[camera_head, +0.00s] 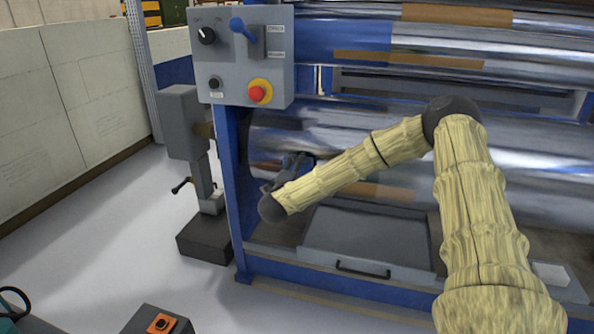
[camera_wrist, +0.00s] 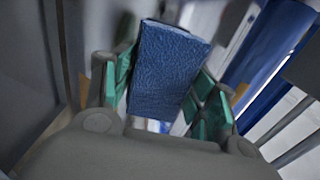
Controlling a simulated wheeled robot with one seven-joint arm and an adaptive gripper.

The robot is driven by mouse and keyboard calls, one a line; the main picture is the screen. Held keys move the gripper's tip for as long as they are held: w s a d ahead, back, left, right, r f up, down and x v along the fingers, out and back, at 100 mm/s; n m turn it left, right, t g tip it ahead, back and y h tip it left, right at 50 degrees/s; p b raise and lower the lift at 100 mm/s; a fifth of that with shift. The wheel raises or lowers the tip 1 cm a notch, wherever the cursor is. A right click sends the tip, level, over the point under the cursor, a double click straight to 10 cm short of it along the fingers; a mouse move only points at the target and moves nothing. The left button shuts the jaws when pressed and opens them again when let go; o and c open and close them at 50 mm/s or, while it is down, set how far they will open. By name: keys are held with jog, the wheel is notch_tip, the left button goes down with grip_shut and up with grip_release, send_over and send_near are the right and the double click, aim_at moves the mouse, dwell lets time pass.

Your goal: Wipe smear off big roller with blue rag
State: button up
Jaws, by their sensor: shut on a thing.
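My gripper (camera_wrist: 166,85) is shut on the blue rag (camera_wrist: 168,70), a folded textured pad between the green finger pads in the wrist view. In the head view my gripper (camera_head: 294,165) is at the left end of the big roller (camera_head: 520,165), the wide shiny cylinder in the lower part of the blue-framed machine. It is close to the roller's face; I cannot tell if the rag touches it. The rag is hard to make out there. I cannot pick out the smear among the reflections, and my arm covers part of the roller.
A grey control box (camera_head: 222,88) with a knob, a blue lever and a red button (camera_head: 257,93) stands above left of my gripper. A blue frame post (camera_head: 234,200) is just left. Another roller (camera_head: 440,62) runs above. A grey tray (camera_head: 360,240) lies below.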

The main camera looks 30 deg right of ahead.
aim_at(309, 168)
jog(key=shift+w+d, duration=0.5)
jog(key=shift+d, duration=0.05)
dwell(0.5)
jog(key=shift+s+d+p, duration=0.6)
jog(key=shift+s+d, duration=0.65)
jog(key=shift+s, duration=0.3)
jog(key=shift+w+d, duration=0.1)
jog(key=shift+w+a+r+b, duration=0.1)
jog(key=shift+w+a+b, duration=0.3)
jog(key=shift+w+a, duration=0.3)
jog(key=shift+w+a+r+b, duration=0.1)
jog(key=shift+w+a+b, duration=0.35)
jog(key=shift+w, duration=0.45)
jog(key=shift+c, duration=0.3)
jog(key=shift+a, duration=0.1)
